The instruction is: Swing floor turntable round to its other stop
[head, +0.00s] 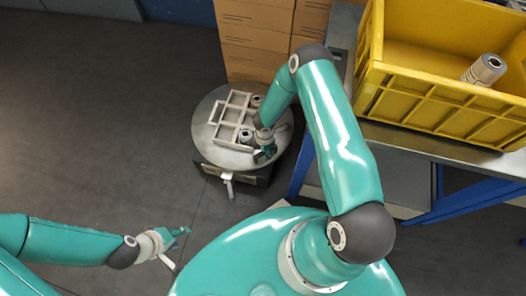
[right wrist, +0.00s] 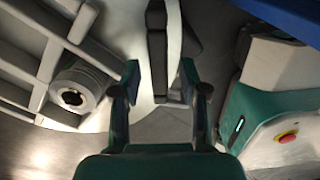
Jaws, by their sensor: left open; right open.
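The floor turntable (head: 204,131) is a round grey metal disc on a dark base, left of the blue-legged table. A pale rack (head: 220,128) with square compartments lies on it, with metal rollers (head: 246,136) in or beside it. A pale lever-like part (head: 228,181) sticks out at the disc's near side. My right gripper (head: 266,150) is open at the disc's right near edge. In the right wrist view its open fingers (right wrist: 160,82) straddle the line of a dark bar (right wrist: 157,48); I cannot tell whether they touch it. My left gripper (head: 182,233) is open and empty over the floor.
A yellow crate (head: 440,100) holding a metal roller (head: 485,70) stands on the table (head: 440,148) at right. Brown drawers or boxes (head: 255,40) stand behind the turntable. The floor (head: 100,120) at left is clear.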

